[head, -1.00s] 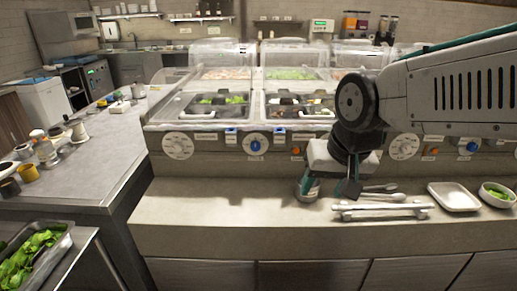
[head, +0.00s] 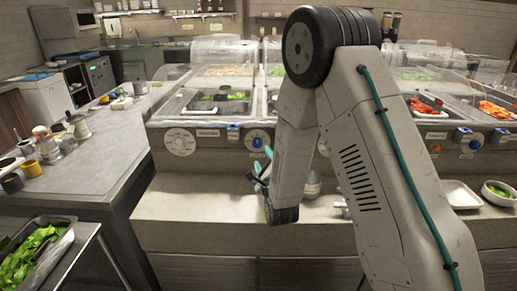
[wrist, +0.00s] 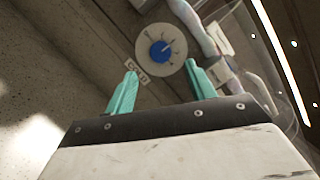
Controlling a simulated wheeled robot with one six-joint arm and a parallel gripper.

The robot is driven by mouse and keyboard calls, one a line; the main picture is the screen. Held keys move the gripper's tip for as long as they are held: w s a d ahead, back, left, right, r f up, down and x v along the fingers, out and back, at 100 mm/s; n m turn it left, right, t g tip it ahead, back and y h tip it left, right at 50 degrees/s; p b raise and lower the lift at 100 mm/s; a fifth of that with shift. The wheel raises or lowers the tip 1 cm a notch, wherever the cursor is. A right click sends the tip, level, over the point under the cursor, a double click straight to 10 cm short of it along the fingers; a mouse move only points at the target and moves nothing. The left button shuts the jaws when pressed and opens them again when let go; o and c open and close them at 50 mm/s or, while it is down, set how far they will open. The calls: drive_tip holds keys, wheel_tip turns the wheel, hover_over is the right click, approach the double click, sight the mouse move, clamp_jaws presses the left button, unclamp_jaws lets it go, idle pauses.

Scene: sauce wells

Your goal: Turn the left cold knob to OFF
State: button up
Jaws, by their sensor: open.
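The left cold knob (head: 256,143) is a blue knob on a round white dial on the counter's front panel. In the wrist view the blue knob (wrist: 160,51) shows with a COLD label (wrist: 138,73) beside its dial. Its setting is too small to read surely. My gripper (head: 259,168) has teal fingers, open and empty, just below and in front of the dial. In the wrist view my gripper (wrist: 161,70) has the knob ahead, between and beyond its fingertips, with no visible contact.
A plain white dial (head: 180,142) sits left of the knob, and another blue knob (head: 464,137) is far right. A white tray (head: 460,195) and a bowl of greens (head: 498,193) stand on the ledge (head: 190,205). The ledge's left part is clear.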

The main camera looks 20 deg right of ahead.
sight(258, 145)
drive_tip(key=shift+m+t, duration=0.4)
drive_tip(key=shift+m, duration=0.1)
drive_tip(key=x, duration=0.7)
drive_tip(key=shift+w+f, duration=0.1)
drive_tip(key=shift+f, duration=0.2)
drive_tip(key=c, duration=1)
